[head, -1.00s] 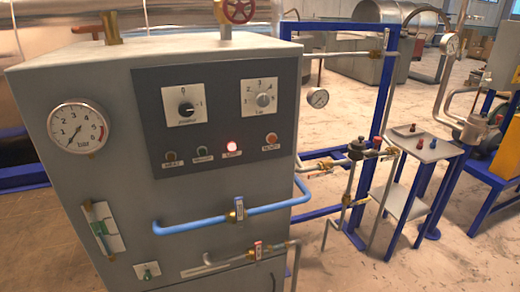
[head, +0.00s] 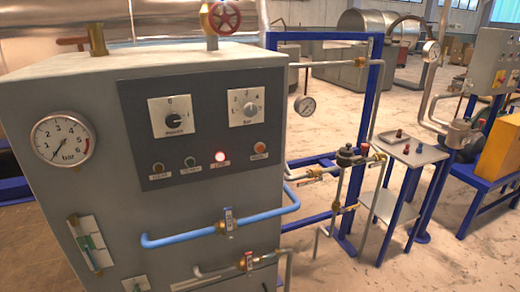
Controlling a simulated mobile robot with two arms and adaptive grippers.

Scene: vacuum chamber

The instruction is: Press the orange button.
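The orange button (head: 260,147) is at the right end of the button row on the dark control panel (head: 140,118) of a grey cabinet (head: 110,190). To its left in the row are a lit red button (head: 221,156), a green button (head: 190,162) and a dark button (head: 158,167). Two rotary knobs sit above the row, one at left (head: 171,117) and one at right (head: 248,108). Nothing covers the orange button. Neither of my grippers shows in the head view.
A pressure gauge (head: 62,140) is on the cabinet's left. A blue pipe (head: 180,239) with a valve juts out below the panel. A red handwheel (head: 224,17) stands on top. To the right are a blue frame (head: 373,95) and a small side table (head: 418,154). Open floor lies at lower right.

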